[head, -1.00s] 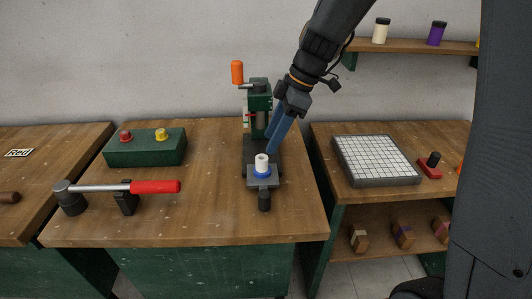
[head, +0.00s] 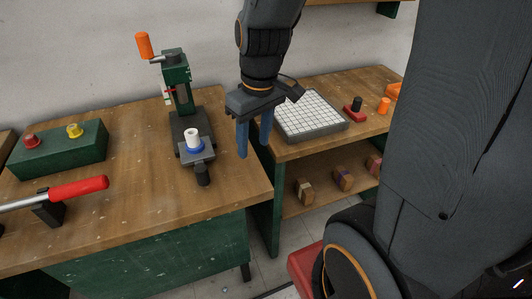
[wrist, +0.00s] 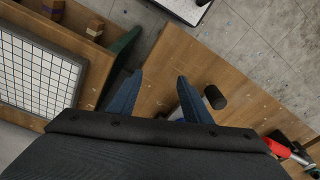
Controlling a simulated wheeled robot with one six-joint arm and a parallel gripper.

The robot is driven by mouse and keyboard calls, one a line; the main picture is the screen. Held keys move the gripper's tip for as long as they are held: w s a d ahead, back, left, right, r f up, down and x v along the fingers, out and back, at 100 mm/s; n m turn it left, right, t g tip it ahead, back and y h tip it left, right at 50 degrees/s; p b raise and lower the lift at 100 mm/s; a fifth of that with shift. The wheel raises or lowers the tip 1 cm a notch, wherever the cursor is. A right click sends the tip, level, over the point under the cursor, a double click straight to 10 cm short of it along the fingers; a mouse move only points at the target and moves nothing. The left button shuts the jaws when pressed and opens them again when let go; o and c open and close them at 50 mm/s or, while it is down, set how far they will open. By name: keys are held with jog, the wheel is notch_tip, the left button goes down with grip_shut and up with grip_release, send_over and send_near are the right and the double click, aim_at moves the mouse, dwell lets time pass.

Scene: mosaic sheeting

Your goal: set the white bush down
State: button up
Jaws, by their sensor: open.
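The white bush (head: 192,139) stands upright in the blue ring (head: 194,149) on the grey slide plate (head: 206,153) of the green press (head: 177,79). A black knob (head: 202,174) sits at the plate's front end and also shows in the wrist view (wrist: 215,97). My gripper (head: 253,149) is open and empty, with its blue fingers pointing down. It is to the right of the bush and apart from it, near the bench's right edge. In the wrist view I cannot make out the bush.
A green box (head: 58,150) with red and yellow buttons and a red-handled lever (head: 78,189) are on the left. On the right bench lie a white grid sheet in a grey tray (head: 322,134) and a red block with a black knob (head: 355,111). A gap separates the benches.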

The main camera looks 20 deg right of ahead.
jog(key=s+m, duration=0.1)
jog(key=s+d+f+m, duration=0.1)
jog(key=s+f+m, duration=0.1)
jog(key=s+m, duration=0.1)
jog(key=shift+d+h, duration=0.4)
